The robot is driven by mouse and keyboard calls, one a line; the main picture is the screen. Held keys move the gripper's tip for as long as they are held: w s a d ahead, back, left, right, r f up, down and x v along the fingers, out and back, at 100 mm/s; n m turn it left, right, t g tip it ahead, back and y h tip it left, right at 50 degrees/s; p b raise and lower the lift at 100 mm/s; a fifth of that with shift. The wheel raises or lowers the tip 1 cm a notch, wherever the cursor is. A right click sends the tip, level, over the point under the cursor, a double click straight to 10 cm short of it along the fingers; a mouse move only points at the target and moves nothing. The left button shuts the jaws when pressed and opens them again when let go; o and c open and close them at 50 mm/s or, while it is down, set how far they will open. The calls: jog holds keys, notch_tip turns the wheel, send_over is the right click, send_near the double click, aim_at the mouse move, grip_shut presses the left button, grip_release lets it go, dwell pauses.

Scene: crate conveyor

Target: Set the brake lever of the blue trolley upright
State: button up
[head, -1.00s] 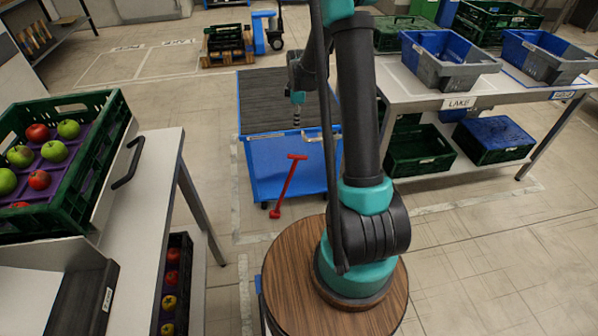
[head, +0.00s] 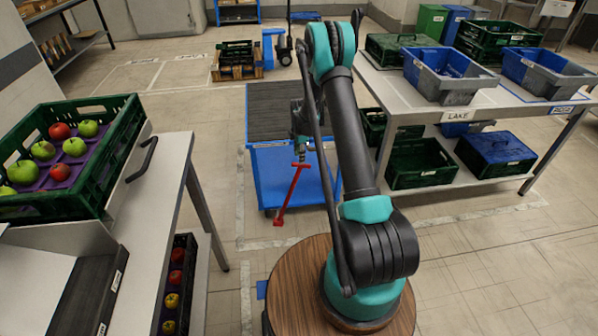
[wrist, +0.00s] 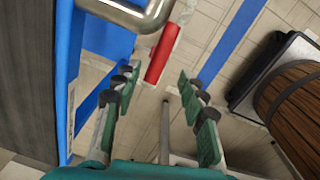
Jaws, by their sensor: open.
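The blue trolley (head: 268,178) stands on the floor ahead, with a dark grey ribbed surface (head: 280,110) at its far side. Its red brake lever (head: 289,193) is at the near side, leaning, with its crossbar end up and to the right. My gripper (head: 300,158) hangs just above the crossbar end. In the wrist view my gripper (wrist: 158,80) is open, green fingers apart with nothing between the pads. A red bar of the lever (wrist: 160,55) shows just beyond the fingertips, between their lines. Whether anything touches cannot be told.
A metal tube (wrist: 125,12) of the trolley crosses the top of the wrist view, close to the red bar. A table with a green apple crate (head: 100,208) stands left. A bench (head: 405,100) with grey-blue bins stands right.

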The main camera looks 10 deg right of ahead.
aim_at(299, 170)
jog(key=f, duration=1)
jog(key=shift+w+a, duration=0.1)
jog(key=shift+w, duration=0.15)
grip_shut()
